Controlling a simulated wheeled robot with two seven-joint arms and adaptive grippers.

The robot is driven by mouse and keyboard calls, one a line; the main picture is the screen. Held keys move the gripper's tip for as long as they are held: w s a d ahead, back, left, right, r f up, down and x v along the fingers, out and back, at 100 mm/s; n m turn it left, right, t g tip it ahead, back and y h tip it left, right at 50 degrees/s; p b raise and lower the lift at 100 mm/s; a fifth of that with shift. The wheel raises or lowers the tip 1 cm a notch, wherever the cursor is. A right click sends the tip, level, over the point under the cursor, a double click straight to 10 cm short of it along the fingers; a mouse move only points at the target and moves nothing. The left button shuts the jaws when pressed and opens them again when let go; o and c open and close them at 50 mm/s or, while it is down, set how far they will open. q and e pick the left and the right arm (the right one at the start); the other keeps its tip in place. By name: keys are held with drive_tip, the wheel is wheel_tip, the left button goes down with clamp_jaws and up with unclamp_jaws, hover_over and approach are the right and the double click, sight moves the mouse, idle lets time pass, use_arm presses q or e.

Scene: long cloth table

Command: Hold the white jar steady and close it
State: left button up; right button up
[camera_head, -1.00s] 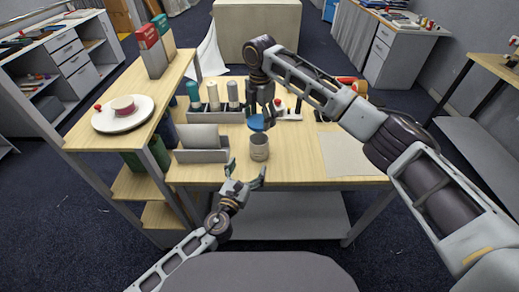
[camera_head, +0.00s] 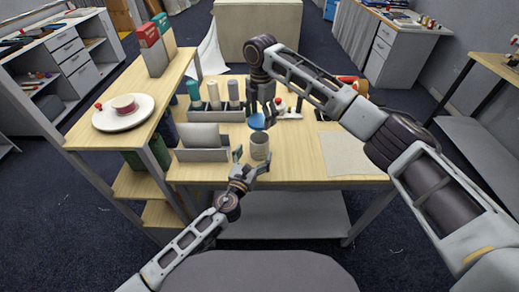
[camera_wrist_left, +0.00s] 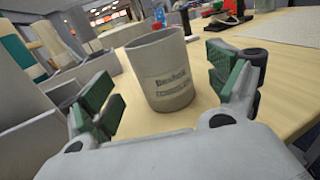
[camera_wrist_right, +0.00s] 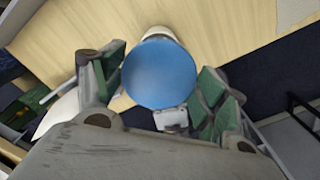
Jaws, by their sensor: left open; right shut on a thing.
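The white jar (camera_head: 260,147), a greyish-white cup shape with dark lettering, stands upright and open-topped on the table. It also shows in the left wrist view (camera_wrist_left: 163,75). My left gripper (camera_head: 252,161) is open at the jar's near side. Its green-padded fingers are spread left and right of the jar, with visible gaps. My right gripper (camera_head: 264,110) is shut on a blue round lid (camera_head: 256,121), held above and behind the jar. The lid (camera_wrist_right: 160,74) fills the space between the fingers in the right wrist view and hides most of what lies beneath.
A grey rack (camera_head: 214,116) with several bottles stands behind left, and a grey bin (camera_head: 202,154) stands left of the jar. A pale mat (camera_head: 345,155) lies at right. A raised shelf at left holds a white disc (camera_head: 123,113) with a spool.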

sight(262, 138)
use_arm(q)
drive_tip(key=shift+x, duration=2.95)
drive_tip(key=c, duration=1.6)
drive_tip(key=shift+o, duration=0.2)
use_arm(e)
drive_tip(key=shift+f, duration=2.5)
